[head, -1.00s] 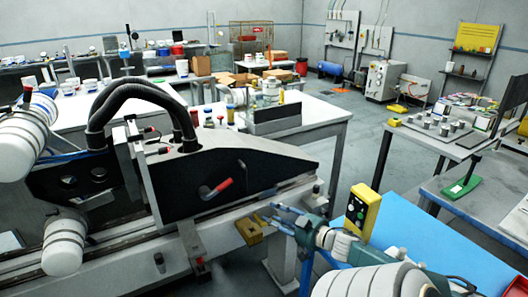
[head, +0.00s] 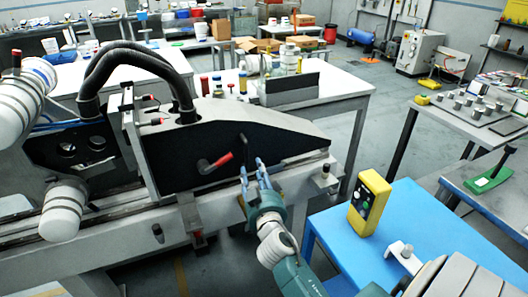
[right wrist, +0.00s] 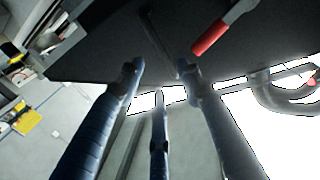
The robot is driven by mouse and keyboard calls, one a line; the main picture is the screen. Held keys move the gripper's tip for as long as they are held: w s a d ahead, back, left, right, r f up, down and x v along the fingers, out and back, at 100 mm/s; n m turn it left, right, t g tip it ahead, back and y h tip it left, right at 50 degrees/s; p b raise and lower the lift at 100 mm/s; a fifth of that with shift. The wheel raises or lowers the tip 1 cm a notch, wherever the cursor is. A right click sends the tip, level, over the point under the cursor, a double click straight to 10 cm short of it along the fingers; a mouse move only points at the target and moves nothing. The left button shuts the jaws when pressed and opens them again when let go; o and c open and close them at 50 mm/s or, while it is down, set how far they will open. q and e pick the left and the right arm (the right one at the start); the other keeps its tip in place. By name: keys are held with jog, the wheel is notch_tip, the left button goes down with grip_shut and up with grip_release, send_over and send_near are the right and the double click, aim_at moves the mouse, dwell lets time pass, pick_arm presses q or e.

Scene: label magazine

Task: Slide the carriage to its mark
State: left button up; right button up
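The carriage (head: 225,155) is a black-sided body with a sloped grey top and thick black hoses, seated on a long grey rail (head: 105,245). A red-gripped lever (head: 217,162) sticks out of its near side. My right gripper (head: 252,172) is in front of that side, right of the lever, with fingers pointing at it and spread apart. In the right wrist view, the fingers (right wrist: 160,72) are apart below the dark face of the carriage, with a thin dark bar (right wrist: 165,45) just beyond them. Contact cannot be told. I cannot make out the mark. My left gripper does not show.
A yellow control box (head: 370,203) with buttons stands on a blue-topped table (head: 415,225) right of my right arm. A small knob post (head: 325,173) stands on the rail beyond the carriage's nose. A white bench (head: 340,95) with bottles is behind.

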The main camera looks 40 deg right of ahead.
jog(key=x, duration=0.5)
jog(key=p, duration=0.1)
send_over(248, 169)
jog(key=shift+w+d, duration=0.2)
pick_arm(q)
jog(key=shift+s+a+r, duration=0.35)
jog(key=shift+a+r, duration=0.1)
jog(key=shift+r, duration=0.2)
pick_arm(e)
jog(key=shift+d, duration=0.1)
jog(key=c, duration=0.8)
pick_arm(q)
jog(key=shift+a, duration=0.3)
pick_arm(e)
grip_shut()
